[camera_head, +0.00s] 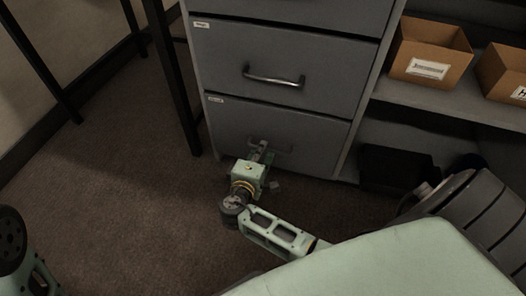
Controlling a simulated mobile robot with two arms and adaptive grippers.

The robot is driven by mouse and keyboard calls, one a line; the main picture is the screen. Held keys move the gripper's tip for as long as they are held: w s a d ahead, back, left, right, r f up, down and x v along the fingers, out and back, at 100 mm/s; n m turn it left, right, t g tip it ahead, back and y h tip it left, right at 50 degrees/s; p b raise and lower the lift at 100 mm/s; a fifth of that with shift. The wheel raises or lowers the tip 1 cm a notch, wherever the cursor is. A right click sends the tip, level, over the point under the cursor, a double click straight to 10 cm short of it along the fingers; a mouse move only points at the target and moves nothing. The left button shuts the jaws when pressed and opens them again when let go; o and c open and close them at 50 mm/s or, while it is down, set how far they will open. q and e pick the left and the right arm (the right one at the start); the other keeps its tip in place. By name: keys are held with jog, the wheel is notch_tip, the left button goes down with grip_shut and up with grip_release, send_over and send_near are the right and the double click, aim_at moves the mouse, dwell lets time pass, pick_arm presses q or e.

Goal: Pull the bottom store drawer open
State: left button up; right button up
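The grey cabinet's bottom drawer (320,132) is low in the middle of the view, with a small label at its upper left. It looks flush with the cabinet front. Its handle (284,149) is dark and partly hidden by my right gripper. My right gripper (262,147) is at the left part of this handle, with its fingers toward the drawer front. The fingers are small and dark here, so I cannot tell whether they are open or closed around the handle. My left gripper is out of view; only part of my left arm shows at the lower left.
The drawer above (290,65) is shut and has a metal handle (274,78). On the right, a shelf holds cardboard boxes (428,55), with a black bin (393,168) below. A black table leg (178,95) stands left of the cabinet. The carpet (130,190) in front is clear.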

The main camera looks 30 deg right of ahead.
jog(key=shift+x, duration=0.8)
grip_shut()
jog(key=shift+f, duration=0.1)
